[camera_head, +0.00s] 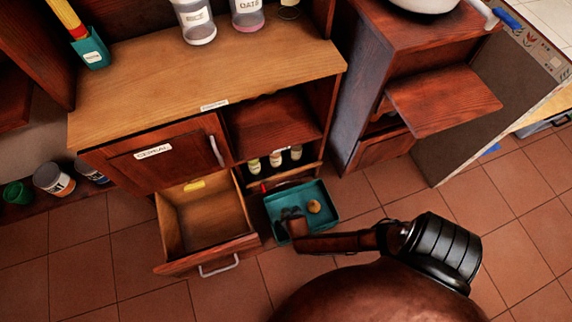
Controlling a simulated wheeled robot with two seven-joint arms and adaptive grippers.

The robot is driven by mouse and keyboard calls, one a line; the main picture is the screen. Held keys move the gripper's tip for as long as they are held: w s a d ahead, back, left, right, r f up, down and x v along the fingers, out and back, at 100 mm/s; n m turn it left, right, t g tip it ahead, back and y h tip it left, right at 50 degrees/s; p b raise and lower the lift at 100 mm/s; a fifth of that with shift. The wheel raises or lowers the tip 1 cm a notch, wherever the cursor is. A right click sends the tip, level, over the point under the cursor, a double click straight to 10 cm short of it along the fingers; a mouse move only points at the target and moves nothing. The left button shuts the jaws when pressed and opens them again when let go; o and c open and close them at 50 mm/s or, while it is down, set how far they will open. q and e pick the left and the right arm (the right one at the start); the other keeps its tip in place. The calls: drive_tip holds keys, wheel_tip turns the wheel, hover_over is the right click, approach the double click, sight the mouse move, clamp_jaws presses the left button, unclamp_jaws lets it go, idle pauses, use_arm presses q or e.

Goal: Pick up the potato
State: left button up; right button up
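The potato (314,206) is a small tan round thing in the right part of a teal tray (287,196) low beside the open drawer. My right gripper (290,214), on the arm from the right, is over the front left part of the tray. Its dark fingertips are left of the potato and look apart from it. The fingers are small and dark, so I cannot tell whether they are open or shut. The gripper hides part of the tray's front. My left gripper is not in view.
An open drawer (204,215) holding a yellow item (194,185) is left of the tray. Small bottles (276,159) stand on a low shelf behind it. A wooden cabinet door (445,102) sticks out at right. Tiled floor (390,181) is free right of the tray.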

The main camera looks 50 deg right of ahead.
drive_tip(key=shift+c, duration=0.6)
drive_tip(key=c, duration=1.2)
drive_tip(key=shift+c, duration=0.3)
drive_tip(key=shift+r, duration=0.15)
